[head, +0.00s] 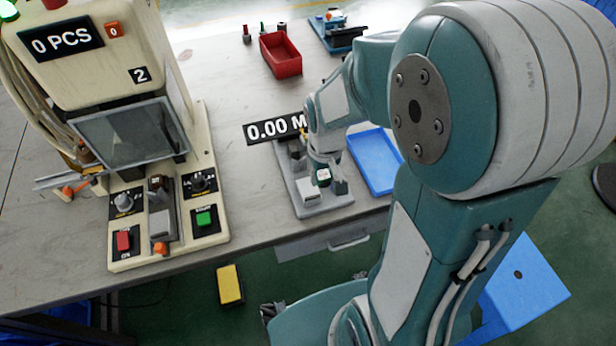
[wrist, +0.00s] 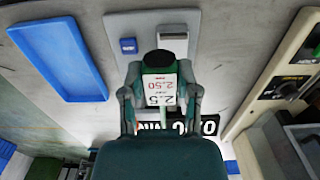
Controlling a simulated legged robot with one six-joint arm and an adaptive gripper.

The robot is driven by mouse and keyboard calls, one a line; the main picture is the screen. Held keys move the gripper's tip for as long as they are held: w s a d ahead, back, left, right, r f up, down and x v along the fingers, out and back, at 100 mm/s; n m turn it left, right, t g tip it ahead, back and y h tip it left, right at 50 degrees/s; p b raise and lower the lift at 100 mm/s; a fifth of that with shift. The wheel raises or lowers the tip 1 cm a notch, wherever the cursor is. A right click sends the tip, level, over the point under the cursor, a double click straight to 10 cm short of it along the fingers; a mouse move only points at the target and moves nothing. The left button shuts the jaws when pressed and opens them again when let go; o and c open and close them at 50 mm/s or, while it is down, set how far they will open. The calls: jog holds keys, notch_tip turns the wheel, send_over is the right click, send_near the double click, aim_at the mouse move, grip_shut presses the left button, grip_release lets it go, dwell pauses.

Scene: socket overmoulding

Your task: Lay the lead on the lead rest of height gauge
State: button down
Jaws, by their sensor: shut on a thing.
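The height gauge (head: 308,205) stands on the bench, a grey base with a 0.00 readout (head: 273,129) behind it. In the wrist view its grey plate (wrist: 118,24) carries a small blue part and a pale block. My gripper (head: 325,180) is low over the gauge. A white label reading 2.50 shows between the fingers. The lead rest cannot be made out, and I cannot tell whether the held thing touches the gauge.
A moulding machine (head: 165,215) with buttons and knobs stands left of the gauge. A blue tray (head: 372,160) lies close to its right; it also shows in the wrist view (wrist: 62,58). A red bin (head: 281,55) stands farther back. Bare bench lies between machine and gauge.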

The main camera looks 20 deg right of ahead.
aim_at(309, 191)
jog(key=w+f, duration=0.1)
jog(key=a+f, duration=0.1)
jog(key=w+f, duration=0.1)
jog(key=shift+w+a+f, duration=0.35)
jog(key=shift+a+f, duration=0.05)
jog(key=shift+w+f, duration=0.2)
jog(key=shift+f, duration=0.1)
jog(key=shift+w+d+f, duration=0.1)
jog(key=shift+w+f, duration=0.05)
jog(key=shift+f, duration=0.05)
jog(key=f, duration=0.3)
jog(key=shift+w+f, duration=0.2)
jog(key=shift+f, duration=0.05)
jog(key=shift+a, duration=0.25)
jog(key=shift+c, duration=1.7)
grip_release()
jog(key=shift+d, duration=0.1)
jog(key=shift+r, duration=0.15)
